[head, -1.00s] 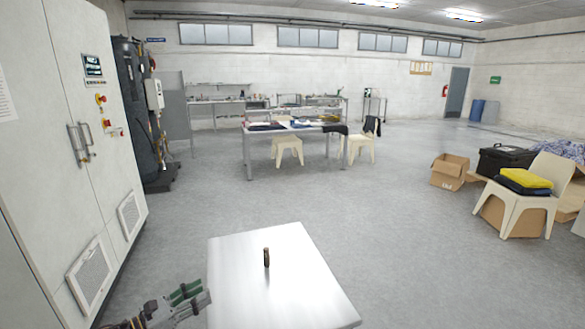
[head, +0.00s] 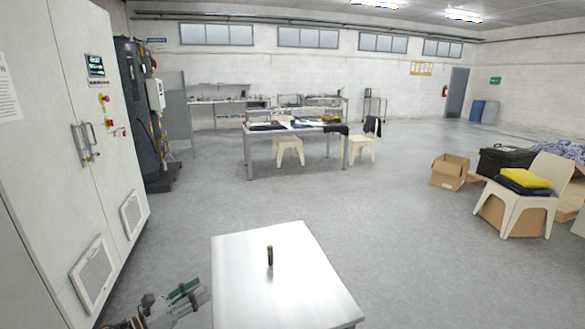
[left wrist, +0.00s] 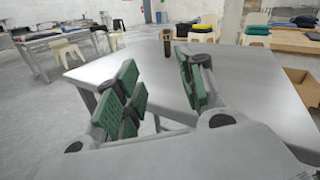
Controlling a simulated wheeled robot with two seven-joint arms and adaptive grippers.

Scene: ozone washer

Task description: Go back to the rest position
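My left gripper (head: 188,296) is at the lower left of the head view, beside the left edge of a bare metal table (head: 250,290). In the left wrist view its two green-padded fingers (left wrist: 160,85) stand wide apart with nothing between them. A small dark brown upright object (head: 270,255) stands alone on the table; it also shows beyond the fingers in the left wrist view (left wrist: 167,42). The gripper is apart from it. My right gripper is not in view.
A tall white cabinet (head: 75,130) stands close on the left. A work table (head: 290,133) with chairs is further back. A cardboard box (head: 449,172) and a chair with a yellow item (head: 525,179) are on the right. The floor between is clear.

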